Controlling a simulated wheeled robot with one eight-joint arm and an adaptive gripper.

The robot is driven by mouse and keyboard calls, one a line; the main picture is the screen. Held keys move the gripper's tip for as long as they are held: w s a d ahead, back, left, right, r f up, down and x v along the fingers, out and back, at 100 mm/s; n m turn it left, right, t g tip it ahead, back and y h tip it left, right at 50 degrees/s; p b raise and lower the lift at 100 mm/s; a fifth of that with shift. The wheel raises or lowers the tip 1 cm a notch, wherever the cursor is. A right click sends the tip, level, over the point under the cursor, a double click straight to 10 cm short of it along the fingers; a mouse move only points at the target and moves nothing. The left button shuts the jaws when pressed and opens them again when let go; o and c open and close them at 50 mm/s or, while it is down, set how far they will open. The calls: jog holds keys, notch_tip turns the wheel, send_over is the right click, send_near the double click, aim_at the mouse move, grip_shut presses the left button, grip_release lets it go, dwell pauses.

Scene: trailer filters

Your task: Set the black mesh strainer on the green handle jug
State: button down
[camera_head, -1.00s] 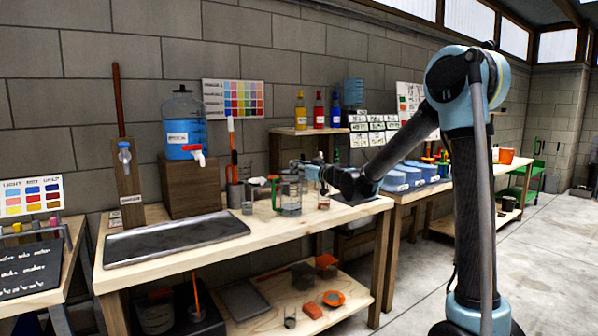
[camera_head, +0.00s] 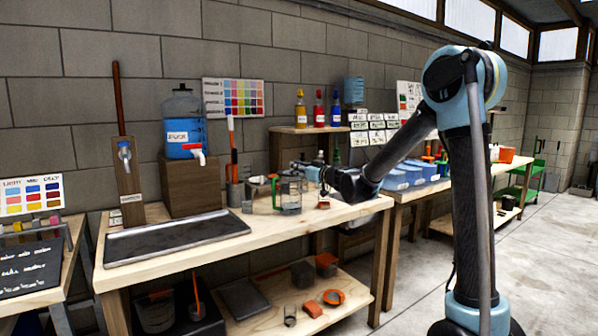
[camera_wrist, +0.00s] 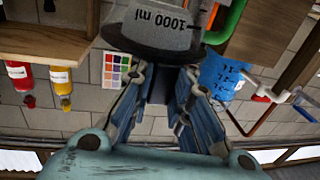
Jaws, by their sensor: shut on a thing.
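The green handle jug (camera_head: 290,194) is a clear vessel standing on the workbench, its green handle on its left side. In the wrist view its green handle (camera_wrist: 229,22) shows at the top. My gripper (camera_head: 312,173) is just right of the jug's upper part in the head view. In the wrist view my gripper (camera_wrist: 166,88) is shut on a dark piece that joins a wide black rim (camera_wrist: 165,50), which appears to be the black mesh strainer. A grey surface marked "1000 ml" shows beyond that rim. The strainer's mesh is not clear, and I cannot tell whether it touches the jug.
A blue water dispenser (camera_head: 184,125) stands on a wooden block at the back left. A grey tray (camera_head: 178,237) lies at the bench's front left. Colored bottles (camera_head: 319,110) stand on a small shelf. Blue bins (camera_head: 405,172) are at right. Bare wood lies before the jug.

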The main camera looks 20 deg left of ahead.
jog(key=c, duration=1.8)
grip_release()
jog(key=shift+v, duration=5.5)
jog(key=s+d+f+m+g+h, duration=0.2)
jog(key=s+d+f+h, duration=0.3)
jog(key=s+d+f, duration=0.3)
jog(key=s+d+f+m+g+h, duration=0.3)
jog(key=s+d+f+m+h, duration=0.2)
jog(key=s+d, duration=1)
jog(key=s+d+f+m+g+h, duration=0.2)
jog(key=s+d+f+m+h, duration=0.2)
jog(key=s+d+f, duration=0.7)
jog(key=shift+s+d+f+h, duration=0.1)
jog(key=shift+s+d+h, duration=0.1)
jog(key=shift+d, duration=1.2)
jog(key=shift+s+d+f+h, duration=0.1)
jog(key=shift+d+f+h, duration=0.1)
jog(key=shift+d, duration=1.15)
jog(key=shift+s+d+f+h, duration=0.1)
jog(key=shift+d+h, duration=0.1)
jog(key=shift+d, duration=1.2)
